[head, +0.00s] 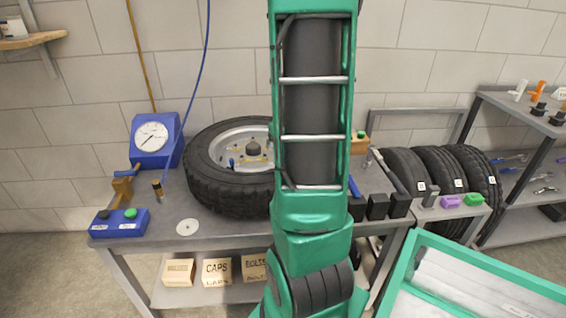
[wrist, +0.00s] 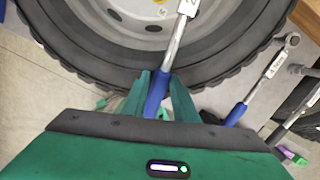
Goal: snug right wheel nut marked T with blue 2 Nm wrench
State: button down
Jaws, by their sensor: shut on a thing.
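My gripper (wrist: 160,88) is shut on the blue handle (wrist: 155,94) of a wrench in the wrist view. The wrench's metal shaft (wrist: 174,45) points up the picture, over the tyre. A white label (wrist: 187,7) sits near its upper end; I cannot read it, and the wrench's head is cut off. The wheel (wrist: 110,62) shows a black tyre and grey rim with dark holes and a yellow mark. In the head view, a wheel (head: 212,185) lies flat on the bench, partly behind my arm. My gripper is hidden there. I cannot make out a nut marked T.
A second blue-handled wrench (wrist: 262,85) lies right of my gripper in the wrist view. In the head view, a blue gauge (head: 154,138) stands left of the wheel.

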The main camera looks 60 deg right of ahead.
jog(key=shift+s+d+f+m, duration=0.15)
jog(key=shift+s+d+m, duration=0.25)
jog(key=shift+s+d, duration=0.45)
jog(key=shift+w+a+m, duration=0.35)
jog(key=shift+w+a, duration=0.25)
jog(key=shift+a, duration=0.2)
jog(key=shift+w+a+m, duration=0.35)
jog(key=shift+w+a, duration=0.25)
jog(key=shift+a, duration=0.2)
jog(key=shift+s+d, duration=0.1)
jog(key=shift+s+d+f+n, duration=0.1)
jog(key=shift+s+d+n, duration=0.25)
jog(key=shift+d, duration=0.3)
jog(key=shift+s+d+n, duration=0.25)
jog(key=shift+d+n, duration=0.2)
jog(key=shift+d, duration=0.15)
jog(key=shift+s+d, duration=0.2)
jog(key=shift+d, duration=0.15)
jog(key=shift+w+a+m+h, duration=0.3)
jog(key=shift+w+a+m, duration=0.4)
jog(key=shift+a+m, duration=0.15)
jog(key=shift+w+a+r, duration=0.2)
jog(key=shift+a, duration=0.1)
